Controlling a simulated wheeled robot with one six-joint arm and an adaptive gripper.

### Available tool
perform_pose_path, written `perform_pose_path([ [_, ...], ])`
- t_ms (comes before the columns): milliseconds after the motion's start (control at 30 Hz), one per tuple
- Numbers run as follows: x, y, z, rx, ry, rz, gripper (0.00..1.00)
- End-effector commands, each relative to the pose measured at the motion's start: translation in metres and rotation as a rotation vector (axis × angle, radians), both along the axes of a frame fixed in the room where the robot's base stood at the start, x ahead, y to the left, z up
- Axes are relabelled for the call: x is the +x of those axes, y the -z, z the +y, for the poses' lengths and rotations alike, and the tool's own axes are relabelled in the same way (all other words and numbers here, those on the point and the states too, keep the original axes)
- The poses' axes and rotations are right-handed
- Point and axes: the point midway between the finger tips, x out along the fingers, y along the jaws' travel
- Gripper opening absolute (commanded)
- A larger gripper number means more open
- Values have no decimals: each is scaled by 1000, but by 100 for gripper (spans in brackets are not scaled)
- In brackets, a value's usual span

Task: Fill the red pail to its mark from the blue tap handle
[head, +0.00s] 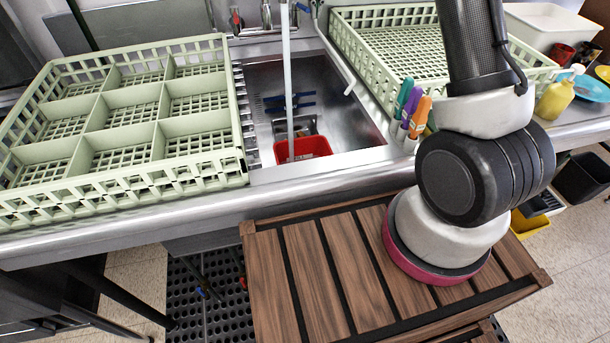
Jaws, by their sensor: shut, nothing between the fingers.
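The red pail (303,148) stands low in the steel sink (350,115), near its front edge. A pale upright pipe (287,65) runs down in front of the sink's back and ends over the pail. I cannot make out a mark or a water level in the pail. Behind the sink, a small blue tap handle (303,7) shows at the top edge, with a red tap handle (236,21) to its left. My arm rises on the right and leaves the top of the picture. My gripper is out of view.
Pale green dish racks stand left (213,170) and right (348,50) of the sink. Dark blue bars (290,99) show inside the sink.

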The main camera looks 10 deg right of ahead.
Motion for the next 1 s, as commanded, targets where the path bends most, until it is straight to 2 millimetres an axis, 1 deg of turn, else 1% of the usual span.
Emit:
perform_pose_path([
  [400, 0, 0, 1, 0, 0, 0, 0],
  [767, -4, 0, 23, 0, -1, -1, 0],
  [1000, -4, -4, 14, 0, 1, -1, 0],
])
